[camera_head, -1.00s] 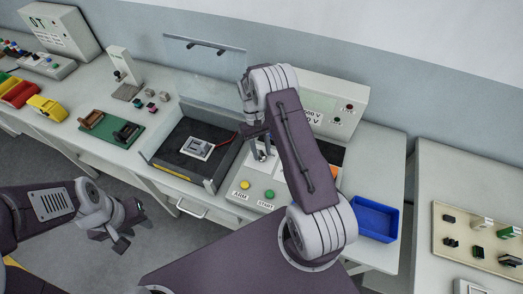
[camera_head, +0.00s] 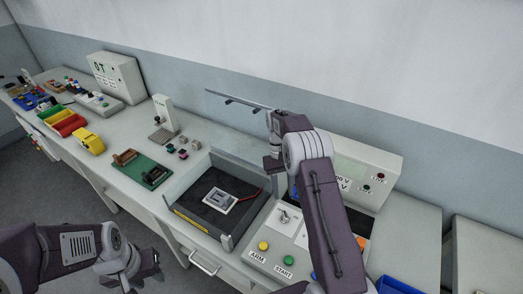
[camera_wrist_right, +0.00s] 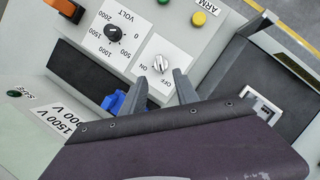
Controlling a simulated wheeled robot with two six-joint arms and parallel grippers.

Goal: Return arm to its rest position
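My right arm crosses the test station in the head view, with its gripper (camera_head: 272,163) above the station, partly hidden by the arm. In the right wrist view the two fingers (camera_wrist_right: 158,82) are apart with nothing held between them, over the control panel near the ON/OFF switch (camera_wrist_right: 160,63). I cannot tell how high above it they are. My left gripper (camera_head: 143,275) is at the bottom left in the head view, in front of the bench, with its fingers apart and empty.
The black tester bay (camera_head: 213,208) holds a grey connector piece (camera_head: 220,200). The panel has a yellow button (camera_head: 263,245), a green button (camera_head: 288,260) and a voltage knob (camera_wrist_right: 112,32). A blue bin (camera_head: 398,285) is at the lower right. A green fixture (camera_head: 140,168) lies left of the bay.

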